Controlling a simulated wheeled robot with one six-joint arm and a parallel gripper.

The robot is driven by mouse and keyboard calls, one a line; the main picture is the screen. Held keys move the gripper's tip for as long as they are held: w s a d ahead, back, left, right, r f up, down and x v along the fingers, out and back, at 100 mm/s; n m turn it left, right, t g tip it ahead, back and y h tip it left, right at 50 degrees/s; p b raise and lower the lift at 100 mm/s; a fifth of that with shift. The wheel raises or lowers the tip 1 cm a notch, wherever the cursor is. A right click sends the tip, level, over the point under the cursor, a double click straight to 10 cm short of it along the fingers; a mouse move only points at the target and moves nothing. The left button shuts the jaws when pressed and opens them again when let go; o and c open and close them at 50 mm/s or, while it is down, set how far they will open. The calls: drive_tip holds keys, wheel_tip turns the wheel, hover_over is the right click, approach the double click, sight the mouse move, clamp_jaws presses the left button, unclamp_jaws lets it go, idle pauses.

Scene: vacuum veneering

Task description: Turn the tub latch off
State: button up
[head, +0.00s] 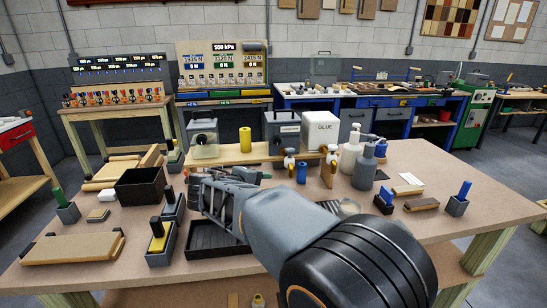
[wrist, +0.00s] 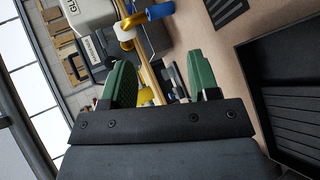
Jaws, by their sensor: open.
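Three tubs stand on the wooden shelf across the bench: a clear tub (head: 205,150) with a black knob-like part (head: 201,138) on its front, a grey tub (head: 283,142), and a white GLUE tub (head: 321,130). I cannot tell which part is the tub latch. In the wrist view the grey tub (wrist: 97,52) and the GLUE tub (wrist: 84,10) show turned on their sides, beyond my gripper. My gripper (wrist: 160,82) has two green pads standing wide apart with nothing held between them. In the head view my gripper, partly hidden by my arm, is over the bench in front of the shelf.
A yellow cylinder (head: 245,140) stands between the tubs. The bench's front right is mostly clear.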

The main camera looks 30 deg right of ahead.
sight(277, 142)
drive_tip(key=w+r+n+t+h+b, duration=0.25)
drive_tip(key=w+h, duration=0.25)
drive_tip(key=w, duration=0.3)
drive_tip(key=shift+m+t, duration=0.25)
drive_tip(key=shift+m, duration=0.1)
drive_tip(key=x, duration=0.4)
drive_tip(key=p+x, duration=0.1)
drive_tip(key=x, duration=0.4)
drive_tip(key=r+x, duration=0.1)
drive_tip(key=x, duration=0.3)
drive_tip(key=shift+d+r+p, duration=0.1)
drive_tip(key=shift+d+p, duration=0.15)
drive_tip(key=shift+p, duration=0.1)
drive_tip(key=shift+c, duration=0.4)
drive_tip(key=c, duration=0.8)
